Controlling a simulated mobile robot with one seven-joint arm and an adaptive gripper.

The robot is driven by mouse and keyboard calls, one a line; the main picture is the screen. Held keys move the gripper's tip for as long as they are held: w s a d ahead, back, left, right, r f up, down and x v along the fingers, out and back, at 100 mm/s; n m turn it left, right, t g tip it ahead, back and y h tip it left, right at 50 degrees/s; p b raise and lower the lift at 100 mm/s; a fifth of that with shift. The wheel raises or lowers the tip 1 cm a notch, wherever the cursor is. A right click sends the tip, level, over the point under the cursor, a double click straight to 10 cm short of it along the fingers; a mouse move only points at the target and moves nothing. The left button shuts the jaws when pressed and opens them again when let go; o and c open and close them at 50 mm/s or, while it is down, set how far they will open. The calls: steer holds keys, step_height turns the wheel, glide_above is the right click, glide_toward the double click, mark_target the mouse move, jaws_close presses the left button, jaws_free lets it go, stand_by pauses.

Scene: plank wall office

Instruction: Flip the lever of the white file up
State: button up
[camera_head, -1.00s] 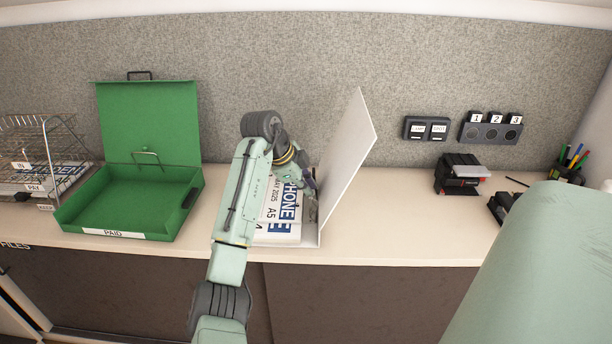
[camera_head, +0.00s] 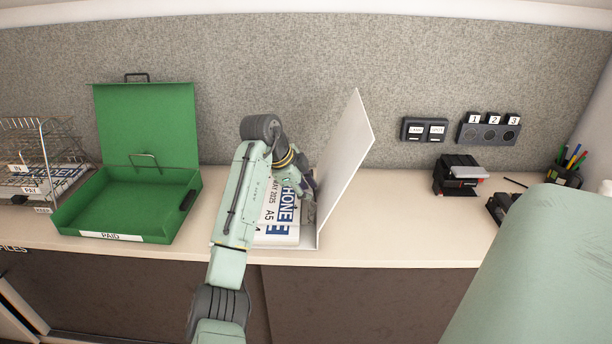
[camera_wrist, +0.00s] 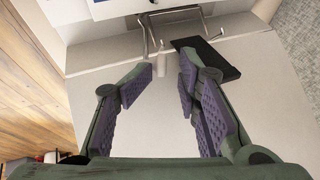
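The white file (camera_head: 346,160) stands open on the desk, its cover tilted up on the right. A printed sheet (camera_head: 283,215) reading "PHONE" lies in its left part. My gripper (camera_head: 308,186) is inside the open file, close to the cover, and my arm hides part of the file. In the wrist view my gripper (camera_wrist: 163,76) is open, with a gap between its purple-padded fingers. The metal lever (camera_wrist: 162,62) of the file shows just beyond the fingertips, roughly in line with the gap. Metal rings (camera_wrist: 146,38) and a dark plate (camera_wrist: 212,62) are beside it. Contact cannot be seen.
A green open box (camera_head: 128,205) labelled PAID and a wire tray (camera_head: 40,150) stand to the left. To the right are a black holder (camera_head: 458,177), a pen cup (camera_head: 568,172) and wall-mounted switches (camera_head: 425,129).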

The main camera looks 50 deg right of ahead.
steer(key=v, duration=1.2)
steer(key=shift+a, duration=0.1)
